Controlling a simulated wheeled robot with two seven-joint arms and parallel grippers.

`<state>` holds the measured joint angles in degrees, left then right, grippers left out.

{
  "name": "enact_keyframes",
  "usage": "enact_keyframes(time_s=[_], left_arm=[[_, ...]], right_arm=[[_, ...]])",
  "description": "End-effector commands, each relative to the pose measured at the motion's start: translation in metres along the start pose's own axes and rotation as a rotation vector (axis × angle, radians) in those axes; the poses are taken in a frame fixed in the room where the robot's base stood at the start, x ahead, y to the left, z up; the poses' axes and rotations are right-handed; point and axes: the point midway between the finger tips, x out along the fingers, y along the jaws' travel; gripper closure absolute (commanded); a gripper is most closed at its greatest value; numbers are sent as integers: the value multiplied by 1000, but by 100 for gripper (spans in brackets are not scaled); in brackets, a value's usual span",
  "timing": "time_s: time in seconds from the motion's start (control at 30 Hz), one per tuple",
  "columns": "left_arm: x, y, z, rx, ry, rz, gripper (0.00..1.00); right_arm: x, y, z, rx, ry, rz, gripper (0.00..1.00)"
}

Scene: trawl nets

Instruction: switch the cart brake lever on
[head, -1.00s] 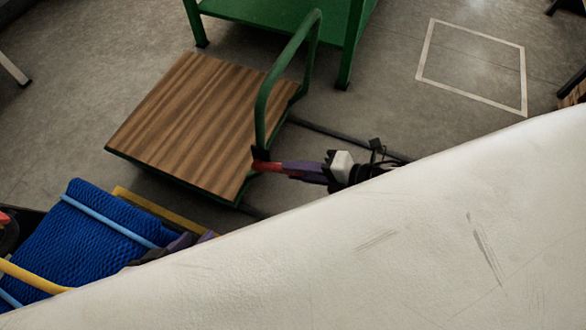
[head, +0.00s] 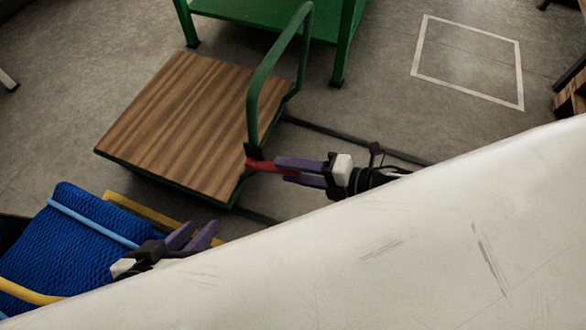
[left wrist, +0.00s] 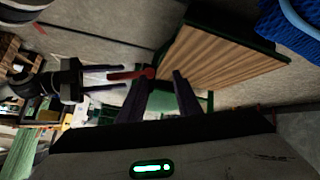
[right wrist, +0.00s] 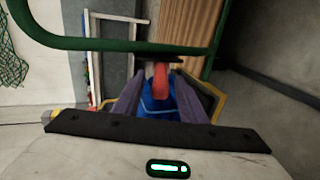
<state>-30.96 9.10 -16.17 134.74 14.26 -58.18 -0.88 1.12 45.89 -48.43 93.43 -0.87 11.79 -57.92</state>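The cart (head: 170,125) has a striped wooden deck and a green hoop handle (head: 262,85). Its red brake lever (head: 258,164) sticks out sideways at the foot of the handle. My right gripper (head: 280,170) is open, its purple fingers on either side of the lever's free end. The lever (right wrist: 160,78) shows between the open fingertips in the right wrist view, and the left wrist view shows the lever (left wrist: 130,74) entering between them. Contact cannot be told. My left gripper (head: 204,230) is open and empty near the cart's front edge.
A blue net bundle (head: 70,235) with light blue and yellow bands lies at the lower left. A green table (head: 280,15) stands behind the cart. A white surface (head: 430,240) hides the lower right. A taped square (head: 468,60) marks clear floor at the right.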

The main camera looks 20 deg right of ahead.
Motion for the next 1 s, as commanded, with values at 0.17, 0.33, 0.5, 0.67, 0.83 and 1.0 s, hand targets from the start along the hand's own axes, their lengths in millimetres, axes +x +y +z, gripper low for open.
enact_keyframes(time_s=[0.17, 0.33, 0.5, 0.67, 0.83, 1.0], left_arm=[[0, 0, 0, 0, 0, 0, 69], [-3, 0, -2, 3, -2, -4, 69], [-5, -4, 2, 14, -37, -26, 69], [-4, -12, 13, 22, -82, -52, 69], [-6, -16, 15, 3, -62, -74, 69], [-7, -18, 14, -2, -47, -81, 69]], right_arm=[[-2, -1, 0, 0, -1, -2, 62], [-10, -1, 0, 0, 0, -6, 62], [-40, 0, -1, 1, 1, -8, 62], [-72, 1, 0, 2, 0, -7, 62], [-95, 0, 0, 2, 0, -5, 62], [-104, 0, 0, 0, 0, -2, 62]])
